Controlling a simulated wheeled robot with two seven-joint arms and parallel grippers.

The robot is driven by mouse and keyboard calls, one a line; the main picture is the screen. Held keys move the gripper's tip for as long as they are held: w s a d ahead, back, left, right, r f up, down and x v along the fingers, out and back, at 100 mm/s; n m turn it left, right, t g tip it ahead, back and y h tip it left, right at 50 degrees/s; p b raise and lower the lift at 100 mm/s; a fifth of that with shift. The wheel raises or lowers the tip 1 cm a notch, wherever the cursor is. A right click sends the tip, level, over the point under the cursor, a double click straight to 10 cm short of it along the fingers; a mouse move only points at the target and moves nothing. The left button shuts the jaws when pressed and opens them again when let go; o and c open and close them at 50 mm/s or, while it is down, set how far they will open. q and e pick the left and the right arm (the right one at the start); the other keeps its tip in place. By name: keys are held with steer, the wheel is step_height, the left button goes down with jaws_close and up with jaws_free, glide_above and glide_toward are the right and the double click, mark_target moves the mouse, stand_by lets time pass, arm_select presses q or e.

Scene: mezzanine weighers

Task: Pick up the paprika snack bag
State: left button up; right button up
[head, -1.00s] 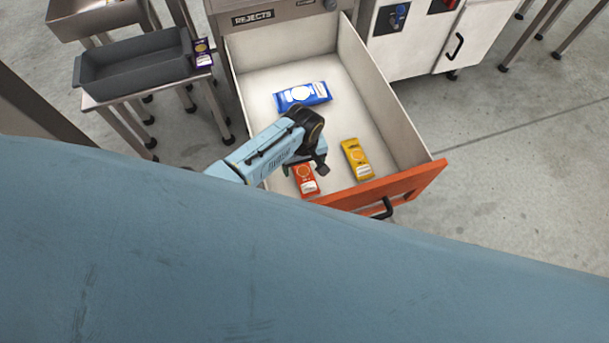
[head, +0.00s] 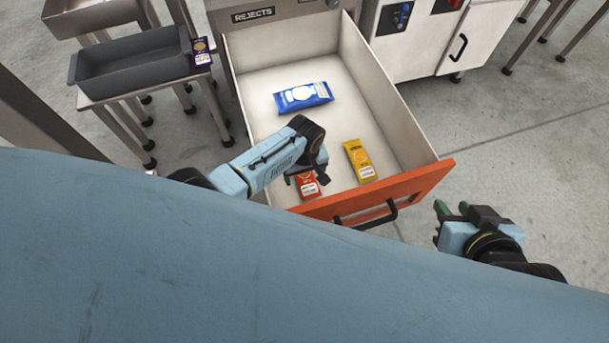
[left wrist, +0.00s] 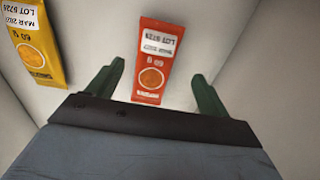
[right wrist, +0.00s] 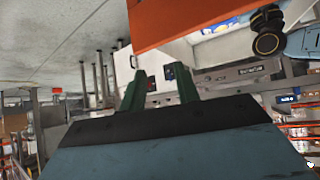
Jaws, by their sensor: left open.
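The red-orange snack bag (head: 309,187), which I take to be the paprika one, lies in the front left part of the open drawer. My left gripper (head: 306,181) is above it and hides its upper part in the head view. In the left wrist view the red bag (left wrist: 153,62) lies between the two spread green fingers of my left gripper (left wrist: 157,78), with clear gaps on both sides. That gripper is open and empty. My right gripper (head: 452,208) is outside the drawer, right of its front. Its fingers (right wrist: 160,75) are apart with nothing between them.
A yellow bag (head: 359,160) lies right of the red one, and a blue bag (head: 303,96) farther back. The drawer's orange front (head: 420,182) and pale walls enclose them. A grey tray (head: 130,65) and purple bag (head: 202,51) are on a stand at left.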

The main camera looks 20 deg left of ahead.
arm_select(q)
steer(key=shift+w+d+f+b, duration=0.1)
steer(key=shift+f+b, duration=0.45)
steer(key=shift+f, duration=0.05)
steer(key=shift+w+d+f+b, duration=0.1)
steer(key=shift+f+b, duration=0.4)
steer(key=shift+f, duration=0.05)
step_height(320, 180, down, 2)
steer(key=shift+w+f+b, duration=0.1)
steer(key=shift+f+b, duration=0.15)
steer(key=shift+b, duration=0.85)
steer(key=shift+f, duration=0.15)
arm_select(e)
steer(key=w+a+r+t+y, duration=0.2)
steer(key=r+t, duration=0.4)
steer(key=r, duration=0.2)
steer(key=w+a+r+t+y, duration=0.2)
steer(key=r+t, duration=0.4)
steer(key=r, duration=0.3)
steer(key=shift+a+n, duration=0.25)
steer(key=shift+n, duration=0.05)
arm_select(q)
steer(key=c, duration=1.1)
steer(key=shift+o, duration=0.2)
arm_select(e)
steer(key=shift+f, duration=0.1)
